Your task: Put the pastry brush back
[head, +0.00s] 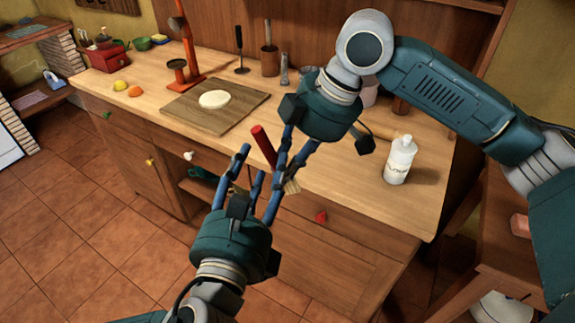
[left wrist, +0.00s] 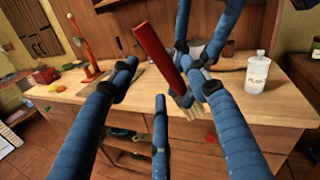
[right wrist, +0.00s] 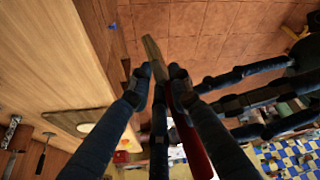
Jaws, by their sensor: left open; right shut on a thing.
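The pastry brush has a red handle (head: 263,146) and pale bristles (head: 292,186), and is held tilted in front of the counter's edge. My right gripper (head: 287,172) comes down from above and is shut on it. In the right wrist view its pale head (right wrist: 152,50) sticks out past the fingertips and its red handle (right wrist: 193,142) runs back beside a finger. My left gripper (head: 258,168) is open below and left of the brush. In the left wrist view the brush's red handle (left wrist: 156,52) stands beyond the open fingers. Part of the brush is hidden by fingers.
The wooden counter (head: 340,205) carries a cutting board (head: 185,112) with pale dough (head: 214,99), an orange stand (head: 188,50), a white bottle (head: 400,160) and a mortar (head: 270,60). Drawers and an open shelf lie below. Tiled floor (head: 70,230) is clear at left.

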